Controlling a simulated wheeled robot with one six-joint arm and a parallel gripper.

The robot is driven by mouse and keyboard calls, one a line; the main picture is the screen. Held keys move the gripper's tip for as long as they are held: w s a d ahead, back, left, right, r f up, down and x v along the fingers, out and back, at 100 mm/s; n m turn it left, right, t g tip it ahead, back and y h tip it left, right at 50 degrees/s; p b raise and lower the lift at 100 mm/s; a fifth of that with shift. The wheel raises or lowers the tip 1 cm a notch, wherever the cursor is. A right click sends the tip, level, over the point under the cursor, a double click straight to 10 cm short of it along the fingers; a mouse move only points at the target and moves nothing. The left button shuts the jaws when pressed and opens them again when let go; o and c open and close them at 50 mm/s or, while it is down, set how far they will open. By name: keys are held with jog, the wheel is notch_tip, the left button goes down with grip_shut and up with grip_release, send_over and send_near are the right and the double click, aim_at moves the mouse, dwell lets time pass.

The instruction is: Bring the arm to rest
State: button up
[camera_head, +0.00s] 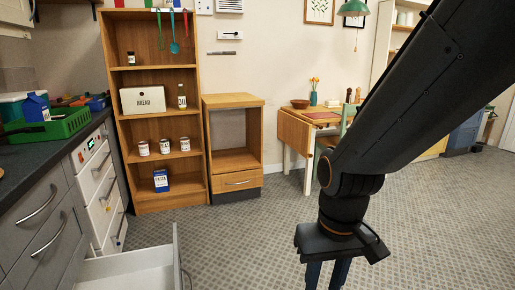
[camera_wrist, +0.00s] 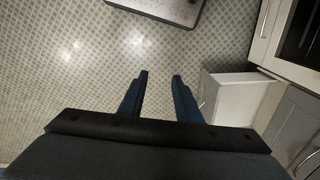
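My arm comes down from the upper right in the head view. My gripper (camera_head: 327,274) points down above the tiled floor, and its fingertips are cut off by the bottom edge. In the wrist view my gripper (camera_wrist: 160,76) shows two dark blue fingers apart, with only floor between them. It is open and empty. The open white drawer (camera_wrist: 222,97) lies just right of the fingers in that view.
The open drawer (camera_head: 135,268) juts out at the lower left, below the dark counter (camera_head: 50,142) with a green crate (camera_head: 48,127). A wooden shelf (camera_head: 158,78), a small cabinet (camera_head: 232,100) and a table (camera_head: 300,130) stand at the back. The floor (camera_head: 430,225) at right is clear.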

jog(key=s+d+r+m+p, duration=0.1)
jog(key=s+d+r+p, duration=0.1)
jog(key=d+r+p, duration=0.4)
jog(key=r+p, duration=0.1)
jog(key=p, duration=0.2)
jog(key=shift+d+r+m, duration=0.3)
jog(key=shift+r, duration=0.1)
